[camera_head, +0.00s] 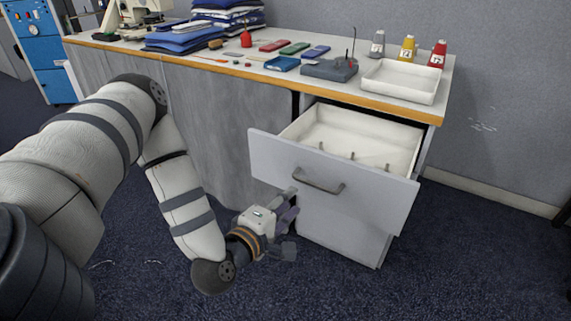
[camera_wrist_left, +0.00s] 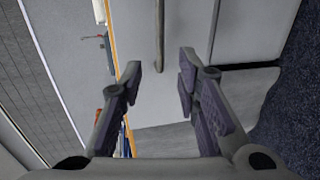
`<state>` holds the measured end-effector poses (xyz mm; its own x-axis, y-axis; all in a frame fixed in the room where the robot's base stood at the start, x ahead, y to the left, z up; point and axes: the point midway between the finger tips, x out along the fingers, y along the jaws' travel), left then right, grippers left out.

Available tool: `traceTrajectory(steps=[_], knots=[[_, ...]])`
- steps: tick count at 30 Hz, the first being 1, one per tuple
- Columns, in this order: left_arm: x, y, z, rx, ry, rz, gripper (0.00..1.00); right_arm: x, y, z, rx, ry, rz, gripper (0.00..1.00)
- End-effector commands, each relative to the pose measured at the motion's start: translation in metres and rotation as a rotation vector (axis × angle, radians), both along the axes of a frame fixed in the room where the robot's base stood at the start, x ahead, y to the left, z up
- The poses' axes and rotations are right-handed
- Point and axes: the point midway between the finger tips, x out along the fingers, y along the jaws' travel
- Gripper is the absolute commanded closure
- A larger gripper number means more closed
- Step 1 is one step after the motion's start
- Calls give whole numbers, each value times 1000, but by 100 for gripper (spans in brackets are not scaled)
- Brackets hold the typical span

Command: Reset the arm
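My left arm comes in from the left in the head view and bends down in front of the table. My left gripper (camera_head: 287,222) is low, just in front of the open drawer (camera_head: 345,188) and below its handle (camera_head: 318,181). In the left wrist view the left gripper's fingers (camera_wrist_left: 160,88) are apart with nothing between them. The handle also shows there as a grey bar (camera_wrist_left: 160,35) beyond the fingertips. The gripper does not hold the handle. My right gripper is in neither view.
The drawer is pulled out and its inside looks mostly empty, with several small upright pegs. The cloth table (camera_head: 225,68) carries folded blue cloths (camera_head: 185,38), a white tray (camera_head: 400,80), thread cones (camera_head: 408,48) and small items. Dark carpet (camera_head: 480,260) is free at the right.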

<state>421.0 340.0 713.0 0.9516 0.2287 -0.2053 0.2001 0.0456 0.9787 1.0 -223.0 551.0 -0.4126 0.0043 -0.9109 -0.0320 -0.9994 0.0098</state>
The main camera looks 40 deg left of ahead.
Motion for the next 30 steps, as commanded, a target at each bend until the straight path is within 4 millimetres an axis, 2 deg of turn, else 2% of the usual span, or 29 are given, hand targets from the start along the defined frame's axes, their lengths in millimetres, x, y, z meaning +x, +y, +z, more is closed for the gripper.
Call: traceTrajectory(steps=[4,16,18,20,23,24,25,26,27,30], knots=[[-11,-2,3,0,0,1,70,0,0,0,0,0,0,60],[-11,-3,2,1,2,-2,70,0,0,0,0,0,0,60],[-13,-14,-4,19,49,-41,70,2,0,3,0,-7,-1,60],[-23,-38,-19,66,156,-134,70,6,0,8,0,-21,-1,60],[-69,-95,-61,217,453,-418,70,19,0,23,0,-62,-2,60],[-98,-116,-77,293,583,-557,70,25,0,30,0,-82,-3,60],[-123,-127,-87,350,676,-663,70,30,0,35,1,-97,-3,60],[-150,-136,-96,408,767,-769,70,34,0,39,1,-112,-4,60],[-186,-143,-103,482,879,-909,70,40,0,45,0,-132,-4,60],[-267,-141,-107,638,1111,-1219,70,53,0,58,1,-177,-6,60]])
